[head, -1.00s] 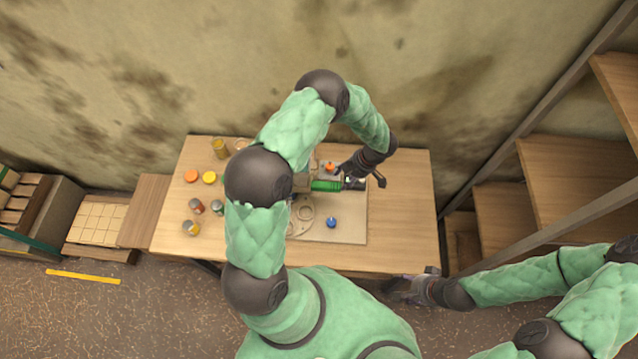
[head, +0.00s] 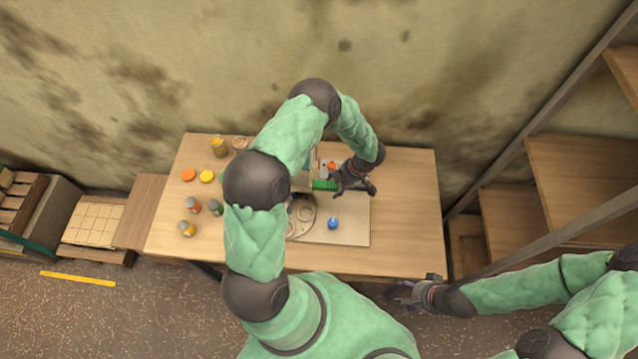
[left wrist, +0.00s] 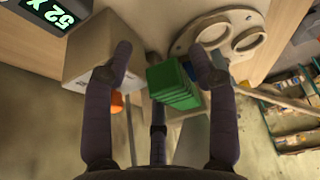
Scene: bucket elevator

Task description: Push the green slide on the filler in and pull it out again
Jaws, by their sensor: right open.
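The green slide (head: 323,185) sticks out to the right from the filler on the board, partly hidden by my left arm in the head view. In the left wrist view the ribbed green slide (left wrist: 173,85) lies between my left gripper's two fingers. My left gripper (head: 362,184) is at the slide's outer end. Its fingers (left wrist: 162,52) stand wide apart, with gaps on both sides of the slide. My right gripper (head: 402,290) is open and empty in front of the table's front edge. The filler's body is mostly hidden behind my left arm.
A blue knob (head: 333,223) and a round-holed plate (head: 303,215) are on the board (head: 353,232). An orange-red knob (head: 331,165) is just behind the slide. Jars (head: 187,229) and lids (head: 206,176) stand at left. The table's right side is clear; shelves (head: 570,170) stand right.

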